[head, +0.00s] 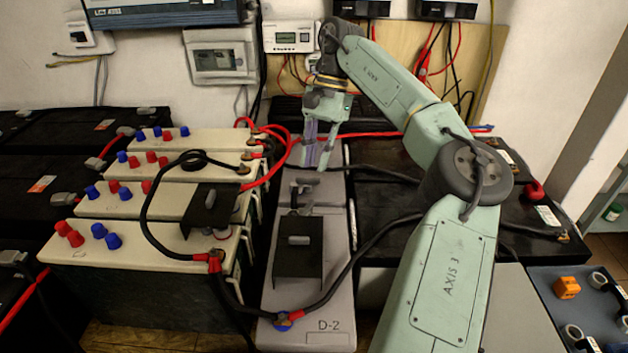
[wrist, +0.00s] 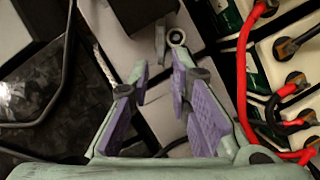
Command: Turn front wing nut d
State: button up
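The long grey battery marked D-2 (head: 333,305) stands in the middle of the head view. Small grey metal hardware (head: 305,208) stands just behind that cover. I cannot tell for sure which piece is wing nut d. My gripper (head: 318,160) is above the far part of this battery, pointing down. In the wrist view my gripper (wrist: 160,66) is open, with purple pads apart and nothing between them. A grey upright piece (wrist: 160,40) and a ring (wrist: 177,38) show just beyond its fingertips.
Cream-topped batteries (head: 130,248) with red and blue caps stand at left. A black cable (head: 345,262) crosses the grey battery to a front terminal (head: 282,322). Red cables (head: 270,172) run behind. A tool tray (head: 590,300) is at right.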

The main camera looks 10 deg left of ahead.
aim_at(305, 208)
jog(key=p+x, duration=0.1)
jog(key=x, duration=0.9)
jog(key=shift+a+f, duration=0.1)
jog(key=shift+f, duration=0.2)
jog(key=shift+c, duration=0.2)
grip_shut()
